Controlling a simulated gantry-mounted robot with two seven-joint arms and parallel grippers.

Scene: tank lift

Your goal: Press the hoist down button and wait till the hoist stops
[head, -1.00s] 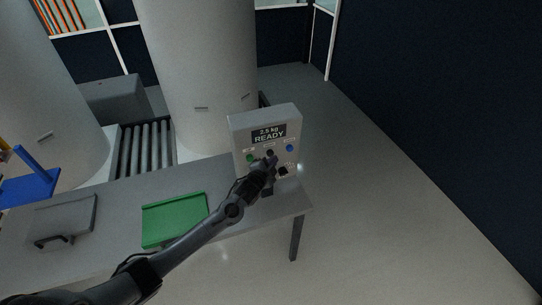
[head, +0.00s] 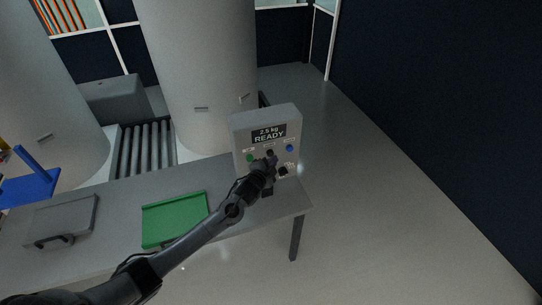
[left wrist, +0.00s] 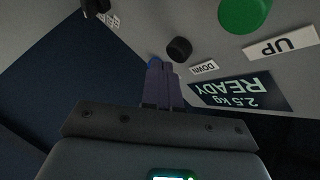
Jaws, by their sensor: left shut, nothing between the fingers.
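The grey control box (head: 240,135) stands on the table's right end, and its display reads "2.5 kg READY". It has a green button (head: 250,157) at left, a black button (head: 270,153) in the middle and a blue button (head: 290,148) at right. In the left wrist view the black button (left wrist: 179,49) is beside the DOWN label (left wrist: 204,68), and the green button (left wrist: 243,12) is near the UP label. My left gripper (left wrist: 155,66) is shut and empty, its tips near the black button and overlapping the blue one. Contact cannot be told.
A green tray (head: 175,219) and a grey case (head: 62,220) lie on the grey table (head: 118,215). A dark knob (left wrist: 95,5) is on the box's lower part. Large pale cylinders and a roller conveyor (head: 146,150) stand behind. Open floor is at right.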

